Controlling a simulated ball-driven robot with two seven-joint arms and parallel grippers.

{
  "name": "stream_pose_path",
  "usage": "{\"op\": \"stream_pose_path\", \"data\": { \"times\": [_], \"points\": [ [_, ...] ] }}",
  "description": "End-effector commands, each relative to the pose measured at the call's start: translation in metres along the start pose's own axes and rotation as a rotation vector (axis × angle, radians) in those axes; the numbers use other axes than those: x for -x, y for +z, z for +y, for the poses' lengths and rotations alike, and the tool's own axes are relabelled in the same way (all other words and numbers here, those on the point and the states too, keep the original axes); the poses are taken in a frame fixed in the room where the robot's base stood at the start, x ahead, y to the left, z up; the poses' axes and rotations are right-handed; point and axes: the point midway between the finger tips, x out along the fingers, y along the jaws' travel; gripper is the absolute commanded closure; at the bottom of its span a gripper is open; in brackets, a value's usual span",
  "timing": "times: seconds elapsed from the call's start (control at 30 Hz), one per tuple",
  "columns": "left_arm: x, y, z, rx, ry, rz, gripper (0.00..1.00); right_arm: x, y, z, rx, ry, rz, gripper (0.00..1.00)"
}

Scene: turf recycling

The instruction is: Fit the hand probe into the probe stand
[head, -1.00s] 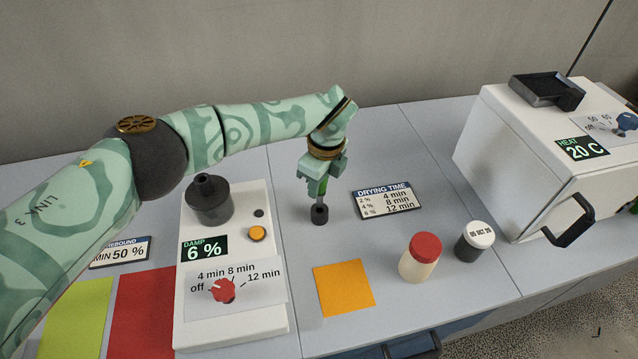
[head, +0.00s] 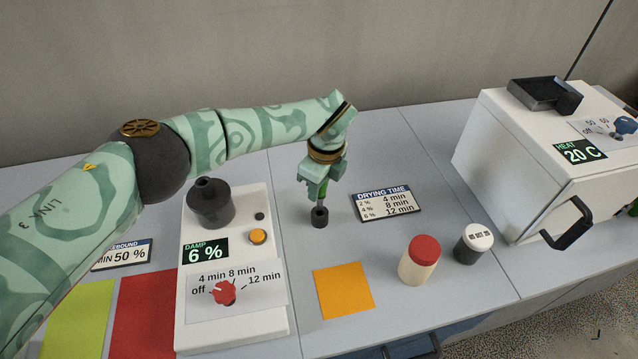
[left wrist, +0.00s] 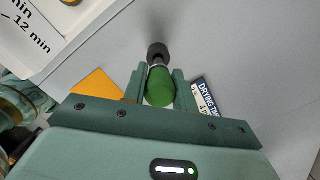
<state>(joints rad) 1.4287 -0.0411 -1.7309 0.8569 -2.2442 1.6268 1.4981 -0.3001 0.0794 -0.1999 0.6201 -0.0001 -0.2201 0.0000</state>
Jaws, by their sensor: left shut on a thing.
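My left gripper (head: 322,188) is shut on the green handle. My right gripper is not in view.
The white damp meter (head: 262,320) with a dark pot (head: 210,203) stands to the left. A drying time card (head: 387,204) lies close on the right. An orange square (head: 344,291), a red-capped jar (head: 419,262) and a white-lidded pot (head: 473,244) are nearer the front. A white heater (head: 520,150) stands at right.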

Motion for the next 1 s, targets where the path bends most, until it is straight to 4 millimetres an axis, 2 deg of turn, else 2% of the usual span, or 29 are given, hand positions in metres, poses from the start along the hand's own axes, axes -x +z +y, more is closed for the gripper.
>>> {"op": "stream_pose_path", "data": {
  "times": [1.0],
  "points": [
    [-0.0058,-0.0007,0.0000,-0.001,0.001,0.000,0.97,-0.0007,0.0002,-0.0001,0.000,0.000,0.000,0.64]
  ]
}}
